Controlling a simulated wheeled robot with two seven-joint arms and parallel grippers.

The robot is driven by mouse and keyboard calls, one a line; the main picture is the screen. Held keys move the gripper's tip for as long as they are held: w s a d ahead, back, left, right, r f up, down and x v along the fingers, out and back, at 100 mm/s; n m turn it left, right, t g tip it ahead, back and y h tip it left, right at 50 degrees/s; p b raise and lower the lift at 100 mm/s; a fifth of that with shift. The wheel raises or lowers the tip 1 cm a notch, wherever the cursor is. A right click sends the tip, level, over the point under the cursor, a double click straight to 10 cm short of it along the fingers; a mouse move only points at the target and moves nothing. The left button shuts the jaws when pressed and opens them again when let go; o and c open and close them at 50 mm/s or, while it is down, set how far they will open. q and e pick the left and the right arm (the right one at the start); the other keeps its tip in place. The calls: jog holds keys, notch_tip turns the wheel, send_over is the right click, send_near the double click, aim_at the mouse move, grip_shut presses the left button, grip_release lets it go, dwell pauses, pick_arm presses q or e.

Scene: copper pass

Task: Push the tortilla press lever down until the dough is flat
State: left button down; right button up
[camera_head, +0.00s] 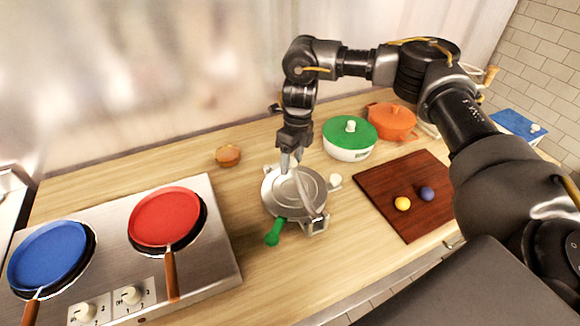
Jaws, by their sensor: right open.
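The round grey metal tortilla press (283,196) stands on the wooden counter in the middle of the head view. A white ball (335,181), possibly dough, shows at the right edge of the press. My right gripper (289,163) points down just above the back part of the press, with its jaws open and nothing seen between them. I cannot tell whether its tips touch the press. My left gripper is not in view.
A stove with a blue pan (48,255) and a red pan (164,217) stands at the left. A small orange bowl (228,155), a green-lidded pot (350,137) and an orange pot (391,122) are behind. A dark red board (408,222) with yellow and blue balls lies right.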

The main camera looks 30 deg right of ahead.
aim_at(290, 169)
jog(key=shift+s+a+f+p, duration=0.15)
jog(key=shift+a+f+p, duration=0.05)
jog(key=shift+f, duration=0.55)
jog(key=shift+s+a+f+p, duration=0.15)
jog(key=shift+f+p, duration=0.05)
jog(key=shift+f, duration=0.7)
grip_shut()
